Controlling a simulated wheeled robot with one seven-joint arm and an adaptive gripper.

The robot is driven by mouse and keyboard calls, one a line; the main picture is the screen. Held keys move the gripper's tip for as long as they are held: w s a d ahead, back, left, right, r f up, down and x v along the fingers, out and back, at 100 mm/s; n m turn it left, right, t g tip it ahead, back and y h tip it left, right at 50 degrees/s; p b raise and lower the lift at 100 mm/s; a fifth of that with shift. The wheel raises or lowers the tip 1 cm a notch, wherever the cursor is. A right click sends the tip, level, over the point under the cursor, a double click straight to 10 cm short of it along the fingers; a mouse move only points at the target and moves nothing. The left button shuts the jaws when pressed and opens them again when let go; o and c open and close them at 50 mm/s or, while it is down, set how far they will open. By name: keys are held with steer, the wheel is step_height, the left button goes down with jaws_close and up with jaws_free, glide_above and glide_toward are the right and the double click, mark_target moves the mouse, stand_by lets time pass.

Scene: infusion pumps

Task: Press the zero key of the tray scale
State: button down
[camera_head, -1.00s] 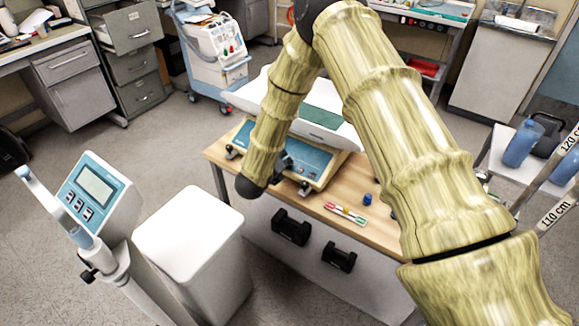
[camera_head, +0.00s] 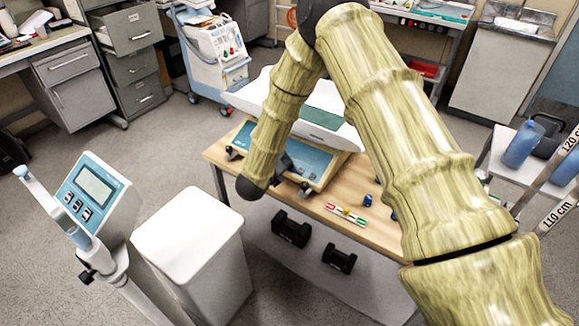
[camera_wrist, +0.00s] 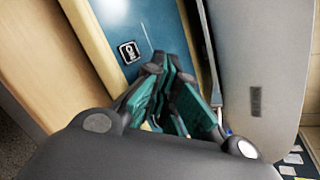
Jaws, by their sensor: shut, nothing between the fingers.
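The tray scale has a blue front panel (camera_head: 312,160) and a white tray (camera_head: 335,135) above it. It sits on a wooden-topped table, and my arm covers part of the panel in the head view. In the wrist view the blue panel (camera_wrist: 175,25) carries a square key with a dark border and a white symbol (camera_wrist: 130,52). My gripper (camera_wrist: 164,62) has teal-lined fingers brought together and empty. Its tips lie over the panel, just right of and below the key in the picture. I cannot tell whether they touch the panel. In the head view the gripper is mostly hidden behind my arm.
The wooden table top (camera_head: 385,235) holds a small blue object (camera_head: 367,201) and a coloured strip (camera_head: 346,214). Two black weights (camera_head: 291,228) lie below. A column display with keys (camera_head: 92,190) and a white box (camera_head: 190,235) stand at left.

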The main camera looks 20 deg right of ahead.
steer(key=shift+r, duration=0.1)
stand_by(0.6)
steer(key=shift+s+a+r, duration=0.15)
steer(key=shift+a+r, duration=0.05)
steer(key=shift+r, duration=0.3)
steer(key=shift+r, duration=0.1)
steer(key=r, duration=0.1)
steer(key=a+r+p, duration=0.1)
steer(key=r, duration=0.1)
steer(key=s+r+p, duration=0.1)
steer(key=shift+s+a+r, duration=0.1)
steer(key=shift+a+r, duration=0.15)
stand_by(0.9)
